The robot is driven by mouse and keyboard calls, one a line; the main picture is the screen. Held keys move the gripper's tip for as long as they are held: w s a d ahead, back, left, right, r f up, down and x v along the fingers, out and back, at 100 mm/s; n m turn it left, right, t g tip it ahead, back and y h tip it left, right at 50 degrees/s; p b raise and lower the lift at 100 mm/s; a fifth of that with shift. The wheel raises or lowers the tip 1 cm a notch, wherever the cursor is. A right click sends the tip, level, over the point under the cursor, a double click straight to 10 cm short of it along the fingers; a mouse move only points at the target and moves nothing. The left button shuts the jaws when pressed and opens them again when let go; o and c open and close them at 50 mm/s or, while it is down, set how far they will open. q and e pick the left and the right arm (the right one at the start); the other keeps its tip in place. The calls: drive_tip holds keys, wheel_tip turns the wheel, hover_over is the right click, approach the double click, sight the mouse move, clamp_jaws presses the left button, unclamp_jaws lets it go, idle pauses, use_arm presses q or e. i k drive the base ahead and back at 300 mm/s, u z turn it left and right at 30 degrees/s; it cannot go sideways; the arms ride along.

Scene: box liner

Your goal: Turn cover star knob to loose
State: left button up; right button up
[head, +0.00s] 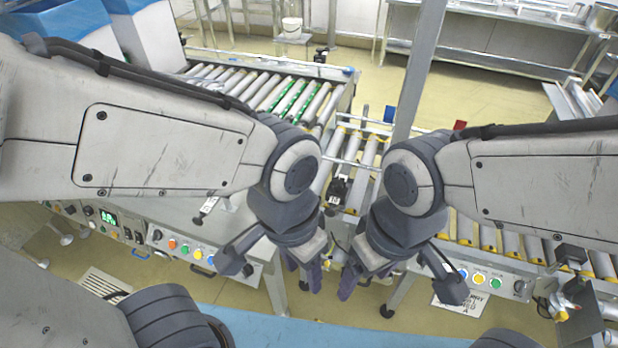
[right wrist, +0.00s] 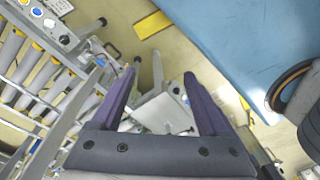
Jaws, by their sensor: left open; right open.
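I cannot make out a cover star knob for certain in either view. A small black part (head: 338,191) sits on the frame between the roller sections in the head view, but its shape is too small to tell. My left gripper (head: 302,273) is open and points down near the middle of the head view. My right gripper (head: 362,278) is open just beside it, also pointing down. In the right wrist view the right gripper's purple fingers (right wrist: 158,76) are spread with nothing held between them. A grey metal bracket or stand lies beyond them, apart from the fingers.
A roller conveyor (head: 285,92) runs at the back. Control panels with coloured buttons stand at the left (head: 180,247) and right (head: 485,279). A grey upright post (head: 420,70) rises behind my right arm. A blue mat (head: 300,328) covers the floor in front.

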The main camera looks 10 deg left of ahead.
sight(337, 183)
drive_tip(key=z, duration=0.05)
drive_tip(key=k, duration=0.6)
drive_tip(key=u, duration=0.75)
drive_tip(key=i, duration=1.1)
drive_tip(key=z, duration=0.55)
